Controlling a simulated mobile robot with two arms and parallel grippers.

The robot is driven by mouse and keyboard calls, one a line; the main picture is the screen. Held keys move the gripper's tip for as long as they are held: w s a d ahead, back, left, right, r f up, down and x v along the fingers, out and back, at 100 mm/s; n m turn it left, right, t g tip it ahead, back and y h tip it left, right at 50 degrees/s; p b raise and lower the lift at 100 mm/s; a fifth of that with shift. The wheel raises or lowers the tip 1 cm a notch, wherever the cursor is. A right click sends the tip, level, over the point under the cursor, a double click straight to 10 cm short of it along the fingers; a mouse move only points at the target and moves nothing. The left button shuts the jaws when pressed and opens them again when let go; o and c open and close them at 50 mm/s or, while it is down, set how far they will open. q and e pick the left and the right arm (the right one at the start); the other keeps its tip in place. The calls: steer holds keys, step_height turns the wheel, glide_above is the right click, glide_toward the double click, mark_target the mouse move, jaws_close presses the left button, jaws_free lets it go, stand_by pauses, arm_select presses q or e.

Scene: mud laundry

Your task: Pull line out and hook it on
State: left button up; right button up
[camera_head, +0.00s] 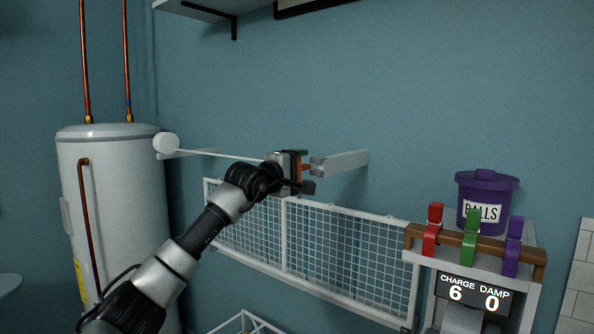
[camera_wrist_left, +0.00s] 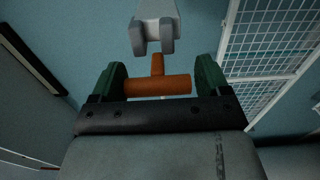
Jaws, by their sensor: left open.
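A white round reel (camera_head: 166,143) sits on a left wall bracket, and a thin white line (camera_head: 228,155) runs taut from it to my left gripper (camera_head: 305,172). The line's orange T-shaped handle (camera_wrist_left: 157,86) lies between the green fingers in the left wrist view, its crossbar spanning most of the gap. My left gripper is open around it. A pale forked hook (camera_wrist_left: 154,28) is just beyond the handle's stem; it also shows on the right wall bracket in the head view (camera_head: 338,162).
A white wire rack (camera_head: 340,260) is on the wall below the line. A water heater (camera_head: 110,200) stands left. A purple bin (camera_head: 484,203) and colored clothespins (camera_head: 471,236) on a wooden bar are right. A shelf (camera_head: 215,10) is above.

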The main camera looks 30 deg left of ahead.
arm_select(q)
steer(key=shift+o, duration=1.1)
steer(key=shift+d, duration=0.1)
steer(key=shift+s, duration=0.2)
steer(key=s+b, duration=0.5)
steer(key=s, duration=0.5)
steer(key=shift+s+a, duration=0.25)
steer(key=shift+a, duration=0.15)
arm_select(e)
steer(key=f, duration=0.5)
steer(key=shift+d, duration=0.3)
